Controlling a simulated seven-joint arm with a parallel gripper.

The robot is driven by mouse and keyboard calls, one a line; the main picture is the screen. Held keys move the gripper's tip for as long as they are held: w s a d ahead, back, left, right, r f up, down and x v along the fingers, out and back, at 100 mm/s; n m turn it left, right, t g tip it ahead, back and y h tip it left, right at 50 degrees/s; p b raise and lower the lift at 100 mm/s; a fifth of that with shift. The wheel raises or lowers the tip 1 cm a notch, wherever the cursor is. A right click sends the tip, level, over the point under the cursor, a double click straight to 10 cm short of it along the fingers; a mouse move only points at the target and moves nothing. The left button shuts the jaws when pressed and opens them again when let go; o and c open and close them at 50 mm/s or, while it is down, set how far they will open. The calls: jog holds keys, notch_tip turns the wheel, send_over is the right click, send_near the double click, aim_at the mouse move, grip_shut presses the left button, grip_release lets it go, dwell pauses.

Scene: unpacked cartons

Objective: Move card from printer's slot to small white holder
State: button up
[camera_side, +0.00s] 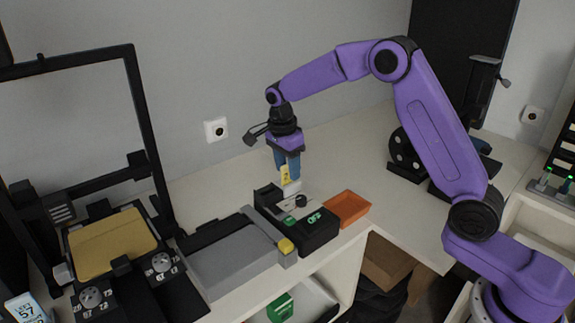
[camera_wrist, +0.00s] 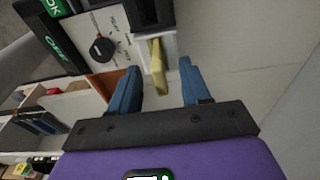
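The yellow card (camera_side: 285,175) is upright, its lower end at a small white holder-like piece (camera_side: 292,188) beside a black box with a dial. In the wrist view the card (camera_wrist: 158,70) stands against this white piece (camera_wrist: 143,48); I cannot tell how deep it sits. My gripper (camera_side: 287,166) is above the box, pointing down. In the wrist view the gripper (camera_wrist: 159,68) is open, a blue finger on each side of the card with gaps showing. I cannot tell for sure which part is the printer's slot.
The black box (camera_side: 312,232) has green labels and a dial (camera_wrist: 102,47). An orange tray (camera_side: 347,207) is to its right, a grey flat machine (camera_side: 235,262) to its left. A black-framed machine with a tan plate (camera_side: 110,243) stands far left. The counter behind is clear.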

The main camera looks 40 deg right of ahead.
notch_tip(320, 180, up, 17)
jog(key=a, duration=0.2)
jog(key=shift+r, duration=0.2)
dwell(0.4)
dwell(0.3)
jog(key=s+a+f+n+y, duration=0.1)
jog(key=s+a+f+n, duration=0.15)
jog(key=s+n, duration=0.6)
jog(key=s+a+f+n, duration=0.2)
jog(key=s+a+n, duration=0.1)
jog(key=s+n, duration=0.5)
jog(key=s+d+f+n, duration=0.2)
jog(key=s+f+n, duration=0.1)
jog(key=s, duration=0.4)
jog(key=s+d+f+n, duration=0.2)
jog(key=s+d+n, duration=0.1)
jog(key=s+n, duration=0.3)
jog(key=s+d+f+n, duration=0.3)
jog(key=s+n, duration=0.2)
jog(key=s, duration=0.5)
jog(key=shift+d+f+y, duration=0.15)
jog(key=shift+f+y, duration=0.15)
jog(key=shift+y, duration=0.1)
jog(key=shift+s, duration=0.1)
